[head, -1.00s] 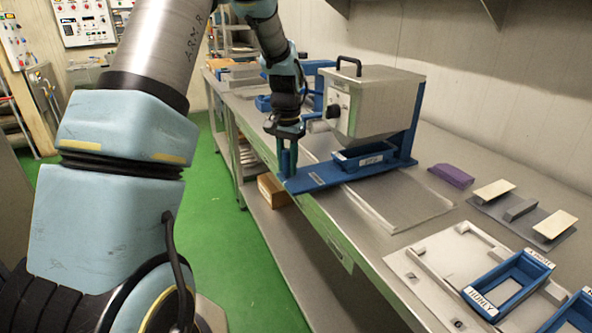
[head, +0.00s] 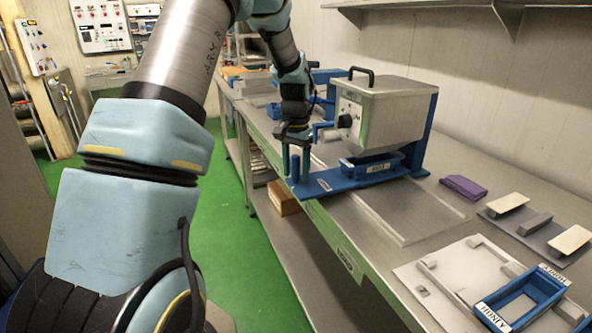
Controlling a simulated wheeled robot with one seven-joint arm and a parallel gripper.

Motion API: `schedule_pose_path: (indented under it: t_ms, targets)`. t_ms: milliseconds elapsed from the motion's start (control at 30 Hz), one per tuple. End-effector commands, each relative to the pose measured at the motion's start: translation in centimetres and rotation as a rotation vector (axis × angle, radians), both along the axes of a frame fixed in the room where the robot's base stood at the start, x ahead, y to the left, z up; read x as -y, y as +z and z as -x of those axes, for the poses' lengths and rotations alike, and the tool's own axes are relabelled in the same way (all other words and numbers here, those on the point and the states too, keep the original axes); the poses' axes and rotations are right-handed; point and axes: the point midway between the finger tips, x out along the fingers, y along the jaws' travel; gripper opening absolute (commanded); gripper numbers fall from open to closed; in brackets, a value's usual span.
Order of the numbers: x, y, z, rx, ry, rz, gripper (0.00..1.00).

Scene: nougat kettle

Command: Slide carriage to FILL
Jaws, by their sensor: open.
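The kettle machine is a grey metal hopper (head: 380,112) with a black top handle, held by a blue upright at the right. Under it a blue carriage (head: 372,167) with a white label sits on a blue rail base (head: 330,184). My gripper (head: 296,172) points down at the left front end of the base, beside a blue upright post there. The gripper is open. Whether its fingers touch the post cannot be told. The label on the carriage is too small to read.
A blue frame labelled HONEY (head: 522,299) rests on a pale board (head: 425,272) nearer.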

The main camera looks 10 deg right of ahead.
Motion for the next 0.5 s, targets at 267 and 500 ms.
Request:
schedule_pose_path:
  t_ms: [267,500]
  targets:
    - [0.0,1.0,-0.1,0.003,0.0,0.001,0.62]
    - [0.0,5.3,-0.1,0.006,0.0,0.003,0.62]
